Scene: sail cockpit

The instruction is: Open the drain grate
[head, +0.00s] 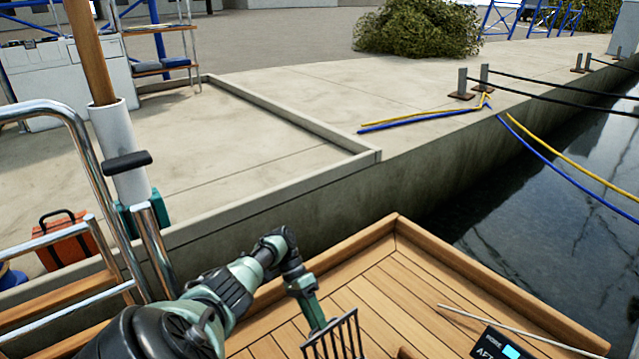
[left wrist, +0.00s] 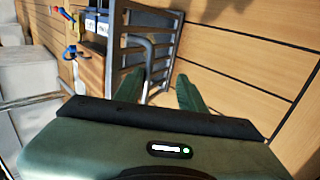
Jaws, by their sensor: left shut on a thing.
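The drain grate (head: 342,338) shows at the bottom edge of the head view as a dark frame with several parallel bars, tilted up from the wooden deck. Its lower part is cut off by the picture edge. In the left wrist view the grate (left wrist: 128,62) stands ahead of my fingers, with a curved grey handle (left wrist: 150,52) reaching between them. My left gripper (head: 316,316) is at the grate; its two green fingers (left wrist: 164,84) are shut on the grate's handle. The exact contact is partly hidden. My right gripper is not in view.
The planked deck (head: 365,293) has a raised wooden rim (head: 480,275). A thin pale rod (head: 520,332) and a dark display (head: 497,346) are at lower right. A metal rail (head: 75,125) and a pole (head: 115,130) stand at left. Dark water (head: 530,190) lies beyond the rim.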

